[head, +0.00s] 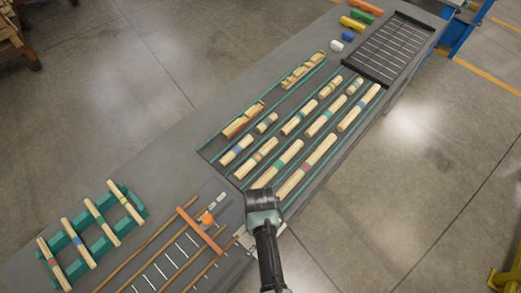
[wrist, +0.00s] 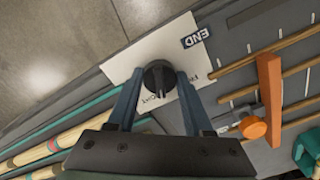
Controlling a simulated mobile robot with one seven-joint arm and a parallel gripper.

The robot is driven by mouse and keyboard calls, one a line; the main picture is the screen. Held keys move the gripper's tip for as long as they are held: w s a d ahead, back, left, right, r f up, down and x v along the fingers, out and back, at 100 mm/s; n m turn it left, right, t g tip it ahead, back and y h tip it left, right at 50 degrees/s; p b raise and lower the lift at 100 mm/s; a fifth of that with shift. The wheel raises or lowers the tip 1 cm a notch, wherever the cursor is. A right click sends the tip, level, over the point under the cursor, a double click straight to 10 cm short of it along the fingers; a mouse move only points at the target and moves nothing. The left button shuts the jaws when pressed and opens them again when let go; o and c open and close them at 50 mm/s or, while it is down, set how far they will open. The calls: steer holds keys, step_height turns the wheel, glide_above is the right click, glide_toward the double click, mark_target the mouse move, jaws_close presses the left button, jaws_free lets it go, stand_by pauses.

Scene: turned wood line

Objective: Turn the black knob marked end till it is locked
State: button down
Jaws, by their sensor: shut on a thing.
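The black knob (wrist: 159,76) sits on a white plate (wrist: 128,64) in the wrist view, beside a dark label reading END (wrist: 196,38). My gripper (wrist: 157,84) has one finger on each side of the knob and is shut on it. More print on the plate is partly covered by the knob and fingers. In the head view my gripper (head: 262,206) is at the near edge of the bench and hides the knob. A corner of the white plate (head: 246,240) shows beside it.
An orange crossbar (wrist: 270,99) with an orange round knob (wrist: 252,127) spans wooden rods close by. Banded wooden pieces (head: 288,165) lie in green-edged lanes behind my gripper. A green rack (head: 103,246) with banded sticks stands at the left. A dark slatted grate (head: 389,48) lies at the far end.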

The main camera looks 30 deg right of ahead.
steer(key=shift+w+r+m+p, duration=0.1)
steer(key=shift+m+p, duration=0.4)
steer(key=shift+m, duration=1.7)
steer(key=shift+c, duration=1.5)
jaws_free()
step_height(320, 180, up, 13)
steer(key=shift+b, duration=0.3)
